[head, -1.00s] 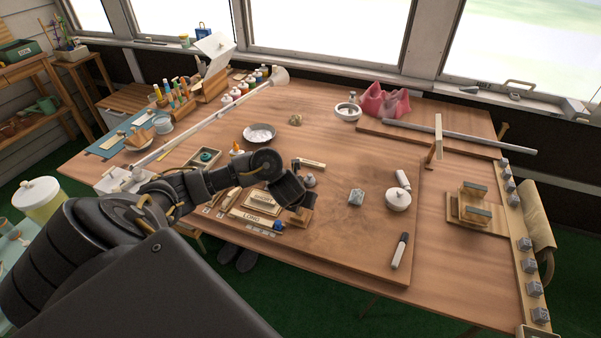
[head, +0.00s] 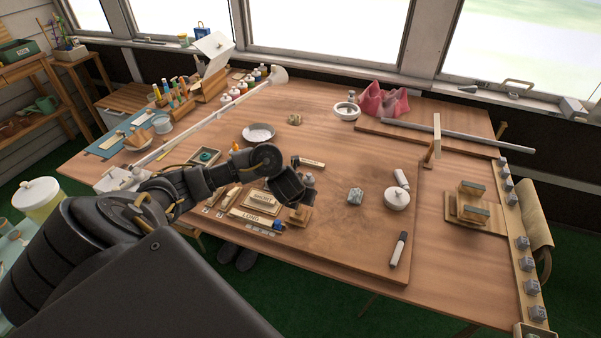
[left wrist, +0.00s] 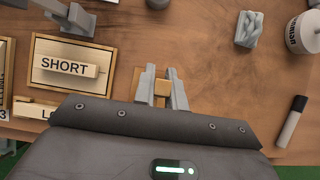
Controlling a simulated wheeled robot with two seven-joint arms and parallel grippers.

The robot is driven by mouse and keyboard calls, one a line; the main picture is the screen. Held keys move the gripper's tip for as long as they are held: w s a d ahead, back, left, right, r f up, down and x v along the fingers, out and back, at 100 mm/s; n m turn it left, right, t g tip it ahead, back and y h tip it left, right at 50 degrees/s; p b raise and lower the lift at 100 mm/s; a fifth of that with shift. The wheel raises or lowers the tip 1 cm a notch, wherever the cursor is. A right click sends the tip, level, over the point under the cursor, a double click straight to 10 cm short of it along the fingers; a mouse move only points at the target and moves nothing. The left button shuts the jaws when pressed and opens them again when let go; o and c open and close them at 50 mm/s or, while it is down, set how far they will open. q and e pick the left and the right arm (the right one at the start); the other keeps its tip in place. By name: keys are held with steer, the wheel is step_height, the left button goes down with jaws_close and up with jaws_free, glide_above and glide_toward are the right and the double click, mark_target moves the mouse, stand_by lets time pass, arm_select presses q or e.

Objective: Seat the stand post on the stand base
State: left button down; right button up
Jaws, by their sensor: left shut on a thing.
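My left gripper (head: 297,203) is over the front middle of the work board, pointing down. In the left wrist view its two grey fingers (left wrist: 161,88) are shut on a small light wooden piece, the stand post (left wrist: 161,90). A flat wooden piece, which looks like the stand base (head: 305,217), shows just below the gripper in the head view. Its edge also shows beside the fingers in the left wrist view (left wrist: 136,82). The gripper hides much of both, so I cannot tell whether the post is seated or just above the base. My right gripper is not in view.
A SHORT plate (left wrist: 70,66) and a LONG plate (head: 252,218) lie left of the gripper. A grey carved block (head: 355,196), a white lidded jar (head: 397,200) and a marker (head: 398,250) lie to the right. The board between block and marker is clear.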

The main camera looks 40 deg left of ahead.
arm_select(q)
step_height(320, 180, up, 9)
steer(key=p, duration=0.4)
steer(key=shift+p, duration=0.4)
steer(key=shift+f, duration=0.1)
